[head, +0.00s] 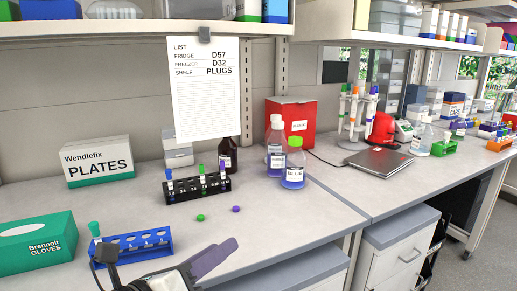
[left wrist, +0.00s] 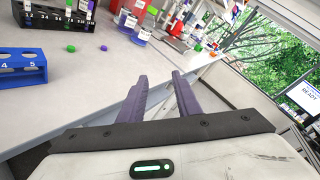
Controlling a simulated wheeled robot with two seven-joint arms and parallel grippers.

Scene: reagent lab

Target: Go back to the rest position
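My left gripper (head: 219,256) is at the bottom of the head view, low over the front edge of the bench, to the right of the blue rack. In the left wrist view its two purple fingers (left wrist: 160,93) are apart with nothing between them, so it is open and empty. Beyond the fingertips in that view are the bench edge and the room. My right gripper is in neither view.
The blue rack (head: 145,246), with a teal-capped tube at its left end, stands near my left gripper. Behind are a black tube rack (head: 187,191), a loose green cap (head: 200,217), a purple cap (head: 236,209) and bottles (head: 293,167). A gloves box (head: 37,240) stands left.

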